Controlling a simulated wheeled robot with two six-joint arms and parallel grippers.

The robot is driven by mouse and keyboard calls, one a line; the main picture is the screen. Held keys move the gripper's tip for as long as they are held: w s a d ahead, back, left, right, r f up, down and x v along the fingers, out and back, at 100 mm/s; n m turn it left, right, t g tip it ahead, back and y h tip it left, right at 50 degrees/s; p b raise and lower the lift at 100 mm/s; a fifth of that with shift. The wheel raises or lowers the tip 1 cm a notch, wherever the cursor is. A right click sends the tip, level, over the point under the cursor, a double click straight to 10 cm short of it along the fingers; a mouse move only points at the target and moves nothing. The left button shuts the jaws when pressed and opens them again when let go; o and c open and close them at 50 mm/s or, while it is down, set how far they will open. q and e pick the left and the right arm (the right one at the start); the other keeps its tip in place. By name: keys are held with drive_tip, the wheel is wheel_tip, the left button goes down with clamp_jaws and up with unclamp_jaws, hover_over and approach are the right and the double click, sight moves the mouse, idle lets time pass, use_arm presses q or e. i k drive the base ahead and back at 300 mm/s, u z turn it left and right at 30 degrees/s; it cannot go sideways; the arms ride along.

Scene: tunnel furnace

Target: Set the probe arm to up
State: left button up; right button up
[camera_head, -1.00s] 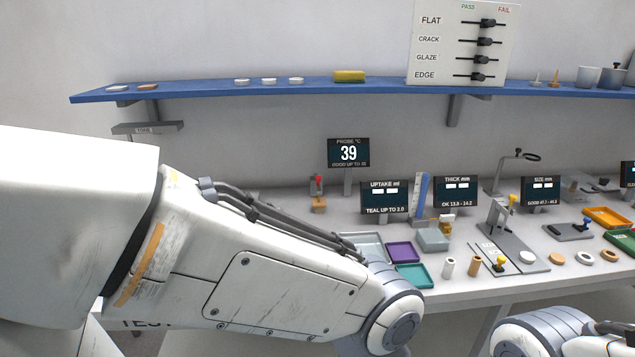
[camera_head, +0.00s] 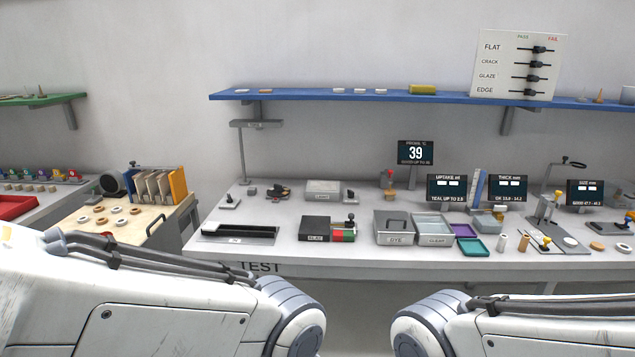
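The probe display (camera_head: 415,152) stands at the back of the test bench and reads 39, with small text below. Just left of its post is a small device with a red top (camera_head: 389,178) and a tan block at its base. It may be the probe, but it is too small to tell whether an arm on it is up or down. My two arms show only as white links and grey joints along the bottom edge. Both grippers are out of view.
A blue shelf (camera_head: 300,95) hangs above. A wooden-topped table (camera_head: 90,230) stands left.

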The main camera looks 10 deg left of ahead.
sight(389, 173)
drive_tip(key=z, duration=1.25)
drive_tip(key=i, duration=1.35)
drive_tip(key=u, duration=0.65)
drive_tip(key=i, duration=0.65)
drive_tip(key=u, duration=0.75)
